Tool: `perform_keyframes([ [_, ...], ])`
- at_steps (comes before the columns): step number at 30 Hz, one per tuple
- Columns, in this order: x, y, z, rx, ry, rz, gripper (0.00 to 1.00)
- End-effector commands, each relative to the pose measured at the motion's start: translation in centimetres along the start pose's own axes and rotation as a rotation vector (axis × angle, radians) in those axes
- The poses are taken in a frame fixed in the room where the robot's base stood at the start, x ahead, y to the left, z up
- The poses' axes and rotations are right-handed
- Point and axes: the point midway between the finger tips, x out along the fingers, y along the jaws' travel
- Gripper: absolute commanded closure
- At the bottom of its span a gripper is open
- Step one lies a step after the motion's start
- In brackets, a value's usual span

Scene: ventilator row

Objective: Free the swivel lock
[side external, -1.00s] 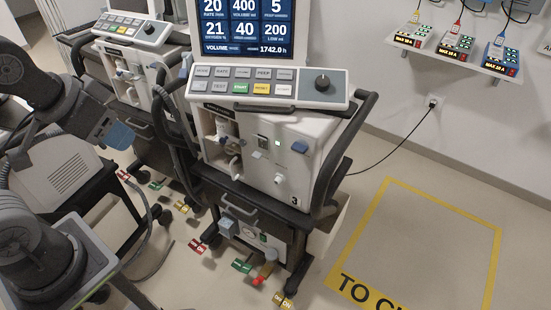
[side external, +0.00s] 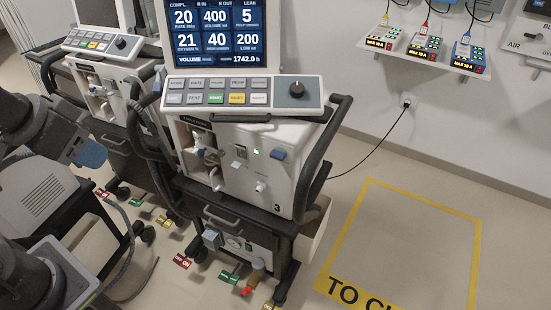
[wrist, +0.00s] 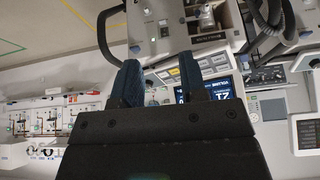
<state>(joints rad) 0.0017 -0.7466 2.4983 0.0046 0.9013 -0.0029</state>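The ventilator cart marked 3 (side external: 250,240) stands upright on casters in the side external view. Near its casters are small coloured pedals: a red one (side external: 182,261), a green one (side external: 229,278) and a yellow one (side external: 271,306) cut by the bottom edge. Their lettering is too small to read surely, so I cannot tell which is the swivel lock. My gripper (side external: 90,153) is at the left, away from these pedals. In the wrist view my gripper (wrist: 160,80) has its two blue fingers apart with nothing held between them.
A second ventilator (side external: 105,70) stands to the left, with similar coloured pedals (side external: 137,203) by its casters. A yellow floor outline (side external: 420,192) surrounds clear floor at right. A wall shelf (side external: 430,55) carries several labelled boxes. A black cable (side external: 365,155) runs to a wall outlet (side external: 407,101).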

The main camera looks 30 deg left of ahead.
Motion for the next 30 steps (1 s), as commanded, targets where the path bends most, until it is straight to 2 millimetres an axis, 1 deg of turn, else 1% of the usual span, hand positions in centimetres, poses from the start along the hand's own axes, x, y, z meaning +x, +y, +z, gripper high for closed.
perform_keyframes([
  [4, 1.1, -0.1, -0.2, 0.041, -0.072, -0.044, 0.61],
  [7, 2.6, -0.4, -0.6, 0.104, -0.161, -0.121, 0.61],
  [13, 6.6, -0.9, -2.4, 0.275, -0.303, -0.352, 0.61],
  [17, 9.5, -0.5, -4.1, 0.401, -0.329, -0.520, 0.61],
  [19, 11.2, 0.0, -5.1, 0.472, -0.320, -0.611, 0.61],
  [23, 14.4, 1.8, -7.0, 0.611, -0.259, -0.773, 0.61],
  [26, 17.2, 4.0, -8.4, 0.723, -0.172, -0.884, 0.61],
  [29, 20.0, 6.8, -9.3, 0.833, -0.053, -0.977, 0.61],
  [30, 21.2, 8.1, -9.6, 0.877, 0.004, -1.006, 0.61],
])
